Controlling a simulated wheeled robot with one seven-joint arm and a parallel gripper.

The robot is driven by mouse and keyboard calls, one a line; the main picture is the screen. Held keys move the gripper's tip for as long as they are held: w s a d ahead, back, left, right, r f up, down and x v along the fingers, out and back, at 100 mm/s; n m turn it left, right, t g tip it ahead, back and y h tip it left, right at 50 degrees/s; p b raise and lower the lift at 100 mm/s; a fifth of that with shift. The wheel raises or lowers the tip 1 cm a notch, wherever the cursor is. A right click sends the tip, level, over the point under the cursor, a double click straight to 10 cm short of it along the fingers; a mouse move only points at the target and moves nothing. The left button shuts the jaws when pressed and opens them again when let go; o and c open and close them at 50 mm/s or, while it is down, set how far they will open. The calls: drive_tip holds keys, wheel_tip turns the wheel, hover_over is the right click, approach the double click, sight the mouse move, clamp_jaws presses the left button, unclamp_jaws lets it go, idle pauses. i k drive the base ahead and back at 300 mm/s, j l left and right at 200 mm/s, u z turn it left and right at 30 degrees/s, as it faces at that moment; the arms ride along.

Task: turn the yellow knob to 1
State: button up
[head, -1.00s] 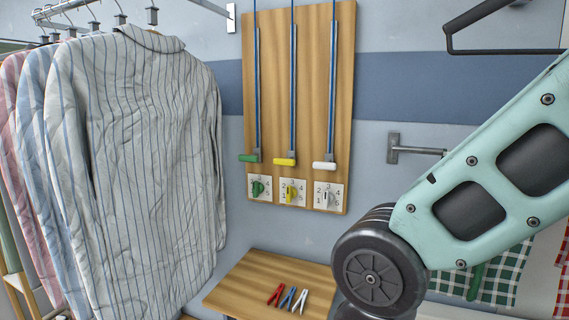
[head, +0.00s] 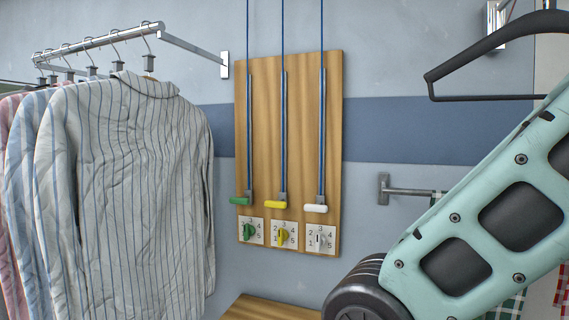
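The yellow knob (head: 283,237) sits on the middle of three white dial plates near the bottom of a wooden wall board (head: 302,150). Digits are printed around it; 2, 3 and 5 can be made out. The knob's grip looks about upright, but its exact setting is too small to read. A green knob (head: 248,232) is to its left and a pale knob (head: 319,239) to its right. My arm crosses the lower right, apart from the board. My gripper is outside the view.
Yellow (head: 275,204), green (head: 240,201) and white (head: 316,208) handles on vertical rails stand just above the dials. Striped shirts (head: 125,190) hang close on the left. A wooden shelf (head: 262,308) is below. A black hanger (head: 500,60) and wall bar (head: 405,191) are at the right.

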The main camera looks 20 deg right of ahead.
sight(283, 236)
drive_tip(key=i+j, duration=0.2)
drive_tip(key=j, duration=0.2)
drive_tip(key=i+j, duration=0.2)
drive_tip(key=j, duration=0.2)
drive_tip(key=i+j, duration=0.2)
drive_tip(key=j, duration=0.15)
drive_tip(key=z, duration=0.05)
